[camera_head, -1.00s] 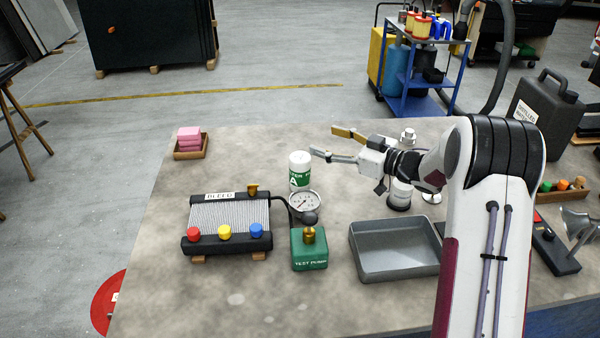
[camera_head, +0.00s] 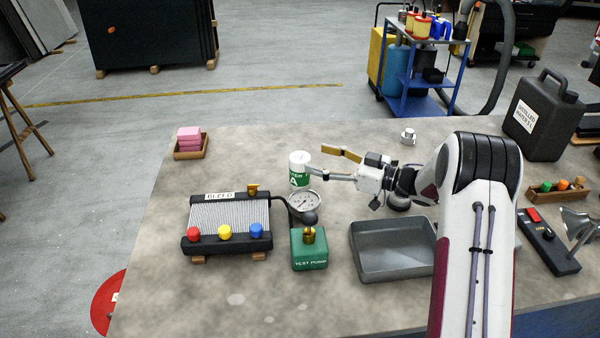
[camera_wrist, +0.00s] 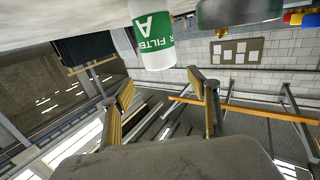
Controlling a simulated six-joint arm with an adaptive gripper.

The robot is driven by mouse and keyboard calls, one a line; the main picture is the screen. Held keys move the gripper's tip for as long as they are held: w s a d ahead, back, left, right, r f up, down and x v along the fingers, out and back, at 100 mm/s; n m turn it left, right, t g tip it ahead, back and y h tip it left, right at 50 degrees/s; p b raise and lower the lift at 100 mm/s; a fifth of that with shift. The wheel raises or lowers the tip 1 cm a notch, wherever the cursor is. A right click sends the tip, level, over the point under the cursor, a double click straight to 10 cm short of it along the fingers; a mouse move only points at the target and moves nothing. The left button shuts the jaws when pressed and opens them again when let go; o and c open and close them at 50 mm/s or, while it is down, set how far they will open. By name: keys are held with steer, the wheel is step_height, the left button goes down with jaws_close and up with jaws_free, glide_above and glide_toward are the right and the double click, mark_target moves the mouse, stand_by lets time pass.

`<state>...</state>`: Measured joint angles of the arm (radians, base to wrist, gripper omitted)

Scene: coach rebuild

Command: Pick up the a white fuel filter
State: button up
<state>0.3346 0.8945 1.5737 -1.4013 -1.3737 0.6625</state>
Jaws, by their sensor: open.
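The white fuel filter (camera_head: 299,160) stands upright on the bench, a white can with a green lettered band. In the wrist view the filter (camera_wrist: 151,38) shows upside down at the top, beyond the open fingers and a little left of the middle of the gap. My gripper (camera_head: 326,162) is open and empty, pointing left, with its fingers just right of the filter. One finger lies near the filter's right side; I cannot tell whether it touches. In the wrist view both fingers of my gripper (camera_wrist: 165,90) are spread wide apart.
The pressure gauge (camera_head: 303,202) and green test pump (camera_head: 309,249) stand in front of the filter. A radiator (camera_head: 229,220) with coloured caps is at the left front. A grey tray (camera_head: 392,262) lies below my arm. The bench behind the filter is clear.

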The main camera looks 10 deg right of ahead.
mark_target(307, 158)
steer(key=shift+w+a+f, duration=0.1)
steer(key=shift+w+a, duration=0.25)
steer(key=shift+a, duration=0.3)
steer(key=shift+w+a+f, duration=0.2)
steer(key=shift+w+a, duration=0.1)
steer(key=shift+a, duration=0.25)
steer(key=shift+w+a+f, duration=0.2)
steer(key=shift+w+a, duration=0.1)
steer(key=shift+a, duration=0.25)
steer(key=shift+w+a+f, duration=0.2)
steer(key=shift+w+a, duration=0.1)
steer(key=shift+a, duration=0.25)
steer(key=shift+w+a, duration=0.4)
steer(key=shift+a, duration=0.15)
jaws_close()
steer(key=shift+r, duration=0.15)
steer(key=shift+r, duration=4.9)
